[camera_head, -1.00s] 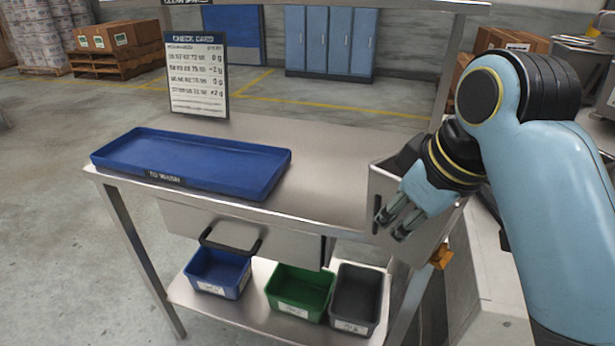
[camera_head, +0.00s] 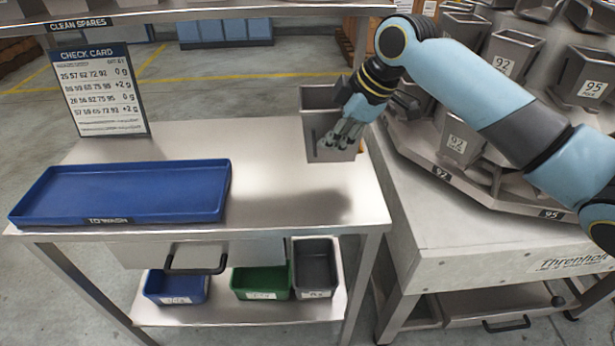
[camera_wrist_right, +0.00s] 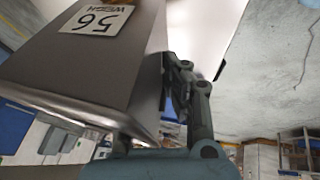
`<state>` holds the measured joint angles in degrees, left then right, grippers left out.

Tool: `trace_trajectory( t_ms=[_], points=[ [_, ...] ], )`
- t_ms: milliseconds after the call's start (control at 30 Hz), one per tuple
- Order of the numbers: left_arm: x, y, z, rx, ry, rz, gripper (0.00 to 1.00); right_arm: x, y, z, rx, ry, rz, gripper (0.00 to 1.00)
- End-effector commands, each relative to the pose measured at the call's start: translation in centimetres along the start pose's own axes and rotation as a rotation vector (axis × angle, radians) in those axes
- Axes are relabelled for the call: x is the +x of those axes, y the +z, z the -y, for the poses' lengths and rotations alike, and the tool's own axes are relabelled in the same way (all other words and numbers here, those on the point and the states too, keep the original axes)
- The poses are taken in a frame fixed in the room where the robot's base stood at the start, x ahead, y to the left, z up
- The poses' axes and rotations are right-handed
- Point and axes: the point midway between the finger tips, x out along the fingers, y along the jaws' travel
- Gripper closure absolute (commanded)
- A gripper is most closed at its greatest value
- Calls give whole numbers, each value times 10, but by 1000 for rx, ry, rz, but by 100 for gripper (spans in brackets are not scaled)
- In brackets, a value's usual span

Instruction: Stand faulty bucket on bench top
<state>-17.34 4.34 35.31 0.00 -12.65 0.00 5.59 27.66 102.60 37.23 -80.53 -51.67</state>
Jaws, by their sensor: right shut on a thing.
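My right gripper (camera_head: 340,138) is shut on a grey metal bucket (camera_head: 319,103) by its wall. In the right wrist view the bucket (camera_wrist_right: 130,75) fills the upper left and carries a white label reading 56 WEIGH. The gripper's fingers (camera_wrist_right: 185,95) lie against its side there. In the head view the bucket looks roughly upright and hangs above the right part of the steel bench top (camera_head: 270,150). A dark shadow lies on the bench below, apart from the bucket. My left gripper is not in view.
A blue TO WASH tray (camera_head: 125,190) covers the bench's left part; the right part is clear. A check card (camera_head: 100,90) stands behind it. Blue, green and grey bins sit on the lower shelf (camera_head: 215,312). Right is a weigher (camera_head: 455,180) with several numbered buckets.

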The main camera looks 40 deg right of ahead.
Motion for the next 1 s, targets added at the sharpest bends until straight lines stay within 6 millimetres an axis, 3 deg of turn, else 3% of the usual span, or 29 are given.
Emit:
trace_trajectory(
  t_ms=[133, 333, 700, 1000],
  points=[
    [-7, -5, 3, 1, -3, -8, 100, 22, -21, 26, 2, -2, -6, 100],
    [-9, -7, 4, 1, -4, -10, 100, 39, -34, 44, 0, 2, -2, 100],
    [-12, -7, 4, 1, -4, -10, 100, 75, -20, 56, -1, 2, 1, 100],
    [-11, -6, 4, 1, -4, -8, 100, 78, -19, 56, -2, 3, 1, 100]
  ],
)
